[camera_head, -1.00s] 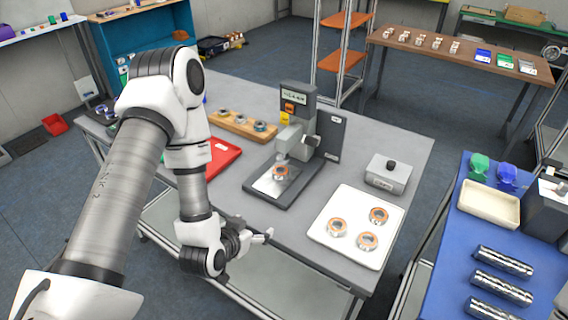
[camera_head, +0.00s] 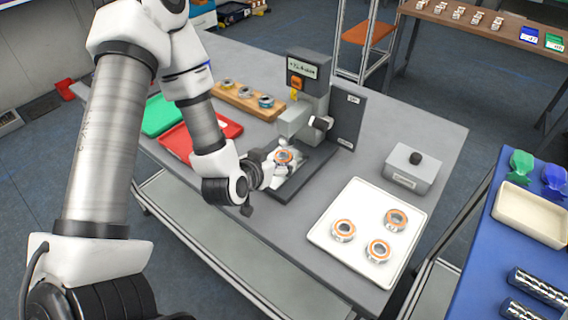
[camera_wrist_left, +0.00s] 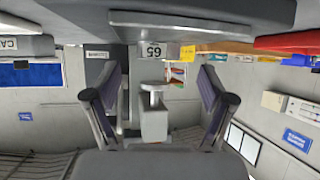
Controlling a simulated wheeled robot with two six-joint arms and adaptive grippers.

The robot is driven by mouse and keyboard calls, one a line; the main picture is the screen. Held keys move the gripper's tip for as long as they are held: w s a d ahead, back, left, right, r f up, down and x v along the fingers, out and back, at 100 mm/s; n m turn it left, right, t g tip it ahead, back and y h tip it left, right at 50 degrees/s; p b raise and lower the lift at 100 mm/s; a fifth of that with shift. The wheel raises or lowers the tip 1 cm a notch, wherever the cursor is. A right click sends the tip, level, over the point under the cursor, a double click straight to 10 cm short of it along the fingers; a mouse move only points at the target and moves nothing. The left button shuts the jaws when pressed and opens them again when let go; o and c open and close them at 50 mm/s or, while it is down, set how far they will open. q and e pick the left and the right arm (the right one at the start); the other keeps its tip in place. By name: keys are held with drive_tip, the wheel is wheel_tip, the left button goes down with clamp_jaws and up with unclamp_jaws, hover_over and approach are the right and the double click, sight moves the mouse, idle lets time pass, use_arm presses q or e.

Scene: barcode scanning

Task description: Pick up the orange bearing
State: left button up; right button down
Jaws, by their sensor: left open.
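A metal bearing with an orange ring (camera_head: 283,156) sits on the plate of the grey press-like device (camera_head: 309,69). Three similar orange-ringed bearings (camera_head: 343,230) lie on the white tray (camera_head: 358,192) at the table's front right. My left gripper (camera_head: 275,166) is open, low beside the bearing on the device, with fingers on its near left side. Whether they touch it I cannot tell. In the left wrist view the two fingers (camera_wrist_left: 158,105) are spread, with a grey part of the device between them. I cannot make out the bearing there. My right gripper is not in view.
The device's upright column stands just behind my left gripper. A wooden holder with several rings (camera_head: 246,101), a red tray (camera_head: 215,128) and a green tray (camera_head: 160,113) lie at the left. A grey box with a black knob (camera_head: 410,168) stands at the right.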

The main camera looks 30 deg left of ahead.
sight(283, 156)
use_arm(q)
drive_tip(key=shift+p+x, duration=0.45)
drive_tip(key=shift+x, duration=1.45)
drive_tip(key=shift+d+r, duration=0.1)
drive_tip(key=shift+r, duration=0.05)
drive_tip(key=c, duration=1.5)
drive_tip(key=shift+o, duration=0.2)
